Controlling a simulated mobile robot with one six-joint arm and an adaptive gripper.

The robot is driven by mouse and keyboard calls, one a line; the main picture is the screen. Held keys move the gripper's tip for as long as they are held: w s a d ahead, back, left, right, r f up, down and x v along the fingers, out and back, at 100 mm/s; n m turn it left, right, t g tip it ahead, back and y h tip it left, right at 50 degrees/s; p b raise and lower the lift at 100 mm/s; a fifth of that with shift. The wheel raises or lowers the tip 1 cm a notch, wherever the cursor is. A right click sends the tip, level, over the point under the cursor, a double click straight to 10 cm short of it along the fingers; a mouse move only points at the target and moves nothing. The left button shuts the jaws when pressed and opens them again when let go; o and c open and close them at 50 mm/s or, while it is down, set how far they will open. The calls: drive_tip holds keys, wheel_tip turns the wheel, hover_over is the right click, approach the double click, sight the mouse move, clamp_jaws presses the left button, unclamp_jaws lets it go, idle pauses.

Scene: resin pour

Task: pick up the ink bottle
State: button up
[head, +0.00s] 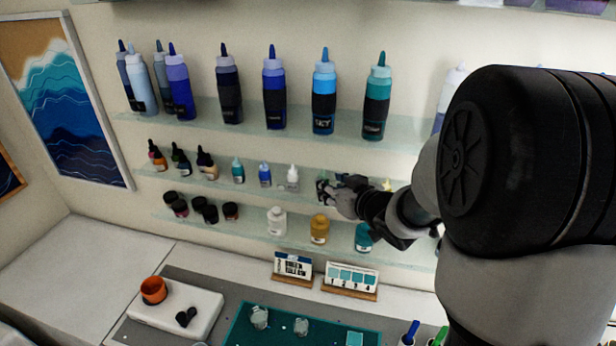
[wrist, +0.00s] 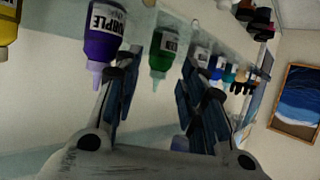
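Several small ink bottles stand on the middle glass shelf in the head view, including a teal one (head: 238,171), a blue one (head: 265,174) and a white one (head: 292,178). My gripper (head: 328,190) is at this shelf, right of the white bottle. In the wrist view, which looks upside down, my gripper (wrist: 160,72) is open. A green ink bottle (wrist: 163,50) appears in the gap between its fingers; whether they touch it, I cannot tell. A purple ink bottle (wrist: 103,32) is just left of the left finger. The gripper hides part of this shelf in the head view.
Tall squeeze bottles (head: 274,90) line the upper shelf. Jars (head: 319,229) stand on the lower shelf under my gripper. Small sign cards (head: 350,277) and a teal mat (head: 270,328) are on the counter.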

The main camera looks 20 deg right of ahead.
drive_tip(key=x, duration=0.6)
drive_tip(key=shift+f, duration=0.2)
drive_tip(key=shift+s+r, duration=0.1)
drive_tip(key=shift+s, duration=0.05)
drive_tip(key=shift+c, duration=0.4)
drive_tip(key=c, duration=0.8)
drive_tip(key=shift+o, duration=0.2)
